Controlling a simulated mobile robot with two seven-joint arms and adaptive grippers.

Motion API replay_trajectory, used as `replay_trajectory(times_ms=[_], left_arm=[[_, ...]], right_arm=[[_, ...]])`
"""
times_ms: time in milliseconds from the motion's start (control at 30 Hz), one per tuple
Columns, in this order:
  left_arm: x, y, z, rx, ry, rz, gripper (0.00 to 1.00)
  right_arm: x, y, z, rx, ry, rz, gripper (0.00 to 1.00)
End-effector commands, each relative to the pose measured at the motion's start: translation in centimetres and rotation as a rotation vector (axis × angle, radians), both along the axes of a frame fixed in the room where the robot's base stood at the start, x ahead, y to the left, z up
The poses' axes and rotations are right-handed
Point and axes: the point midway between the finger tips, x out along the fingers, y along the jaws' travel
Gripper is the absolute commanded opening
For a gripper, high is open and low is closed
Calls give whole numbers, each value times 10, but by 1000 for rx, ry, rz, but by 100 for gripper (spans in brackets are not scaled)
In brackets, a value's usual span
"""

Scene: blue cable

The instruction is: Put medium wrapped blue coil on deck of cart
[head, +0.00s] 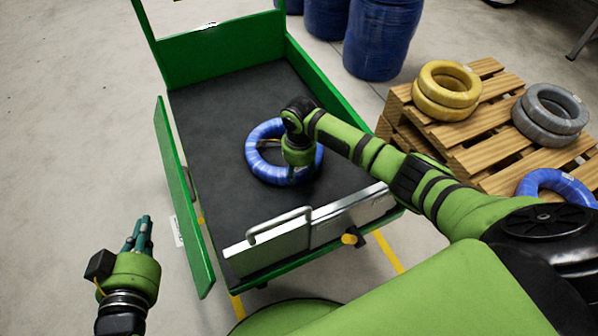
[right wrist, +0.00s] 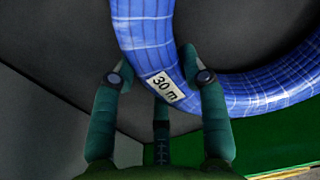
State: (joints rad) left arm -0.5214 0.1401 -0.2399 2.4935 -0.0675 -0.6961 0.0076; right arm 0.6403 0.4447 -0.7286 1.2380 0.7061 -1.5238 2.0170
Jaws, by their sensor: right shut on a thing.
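A blue wrapped coil (head: 257,165) is over the dark deck (head: 215,110) of the green cart, near its middle; I cannot tell whether it touches the deck. My right gripper (right wrist: 158,72) is shut on the coil's near side, with fingers on both sides of the tube. In the right wrist view the coil (right wrist: 150,35) carries a white "30 m" label between the fingers. In the head view my right wrist hides part of the coil and the fingertips. My left gripper (head: 141,232) is empty, left of the cart; its finger opening is unclear.
A wooden pallet (head: 485,150) at right holds yellow coils (head: 447,90), grey coils (head: 550,115) and another blue coil (head: 556,183). Green side panels (head: 180,190) and a metal front panel (head: 330,220) edge the deck.

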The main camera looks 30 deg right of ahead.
Motion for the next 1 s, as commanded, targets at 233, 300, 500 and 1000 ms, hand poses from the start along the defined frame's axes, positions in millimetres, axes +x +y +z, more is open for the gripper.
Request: replay_trajectory(times_ms=[233, 300, 500, 1000], left_arm=[[2, -2, 7, -8, -37, -6, 0], [2, -2, 7, -8, -36, -5, 0], [1, -2, 5, -6, -24, -4, 0], [1, -1, 5, -4, -28, -3, 0]], right_arm=[[3, 1, 1, 2, -8, 1, 0], [3, 1, 1, 2, -8, 1, 0], [3, 1, -2, 2, -7, 0, 0], [0, 0, -1, 0, -1, 1, 68]])
